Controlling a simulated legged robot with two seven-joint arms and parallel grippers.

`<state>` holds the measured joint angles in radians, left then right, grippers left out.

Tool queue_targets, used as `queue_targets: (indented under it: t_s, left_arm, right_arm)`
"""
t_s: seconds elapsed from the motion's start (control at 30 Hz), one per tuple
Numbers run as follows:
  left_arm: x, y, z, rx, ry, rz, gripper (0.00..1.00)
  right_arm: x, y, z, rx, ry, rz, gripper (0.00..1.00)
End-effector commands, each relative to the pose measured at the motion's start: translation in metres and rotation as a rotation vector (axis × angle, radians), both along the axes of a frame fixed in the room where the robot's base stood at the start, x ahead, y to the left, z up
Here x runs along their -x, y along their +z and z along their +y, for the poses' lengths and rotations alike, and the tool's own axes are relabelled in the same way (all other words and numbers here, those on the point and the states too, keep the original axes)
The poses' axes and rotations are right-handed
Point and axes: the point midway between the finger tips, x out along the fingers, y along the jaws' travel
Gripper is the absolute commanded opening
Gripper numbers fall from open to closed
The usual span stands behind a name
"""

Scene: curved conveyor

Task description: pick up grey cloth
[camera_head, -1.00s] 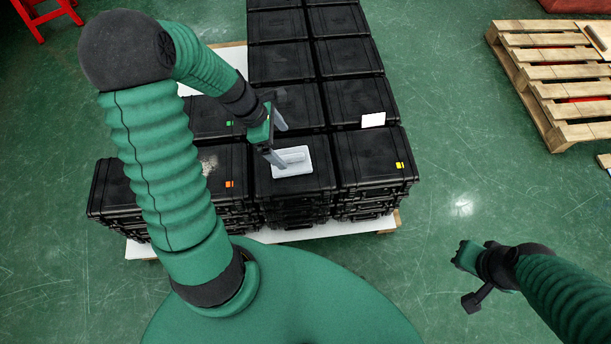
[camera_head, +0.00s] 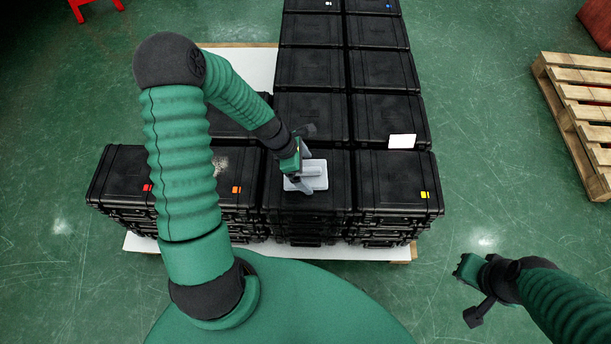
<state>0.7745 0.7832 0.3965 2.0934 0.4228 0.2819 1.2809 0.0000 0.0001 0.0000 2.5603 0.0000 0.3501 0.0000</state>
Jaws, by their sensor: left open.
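The grey cloth (camera_head: 316,182) is a small light-grey folded rectangle. It lies flat on the lid of a black case in the front row, near the picture's middle. My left gripper (camera_head: 303,172) is open and right over the cloth, with its fingers at the cloth's left part. The fingers hide some of the cloth, and I cannot tell whether they touch it. My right gripper (camera_head: 472,290) is at the lower right, away from the cases and over the floor.
Stacked black cases (camera_head: 397,185) stand on a white-topped pallet (camera_head: 375,253). A white label or card (camera_head: 402,141) lies on one case at the right. A wooden pallet (camera_head: 575,95) is on the green floor at the far right. Floor between them is free.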

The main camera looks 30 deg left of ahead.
Motion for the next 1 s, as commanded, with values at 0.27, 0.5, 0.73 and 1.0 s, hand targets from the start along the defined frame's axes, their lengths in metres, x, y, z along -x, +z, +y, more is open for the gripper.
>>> queue_targets:
  t_s: [0.27,0.5,0.73,1.0]
  left_arm:
    - [0.0,0.0016,0.0005,-0.001,0.0,-0.001,1.0]
    - [0.0,-0.0012,0.0007,0.0,0.001,0.0,1.0]
    - [0.0,-0.0032,0.0009,-0.001,-0.001,-0.001,1.0]
    - [0.0001,-0.0034,0.0007,0.0,0.0,0.0,0.8]
  right_arm:
    - [-0.0002,0.0018,0.0,0.0,0.0,-0.001,0.0]
    - [-0.0001,0.0038,0.0,0.0,0.0,0.0,0.0]
    - [-0.0001,0.0042,0.0,0.0,0.0,0.0,0.0]
    - [-0.0002,0.0041,0.0,0.0,0.0,0.0,0.0]
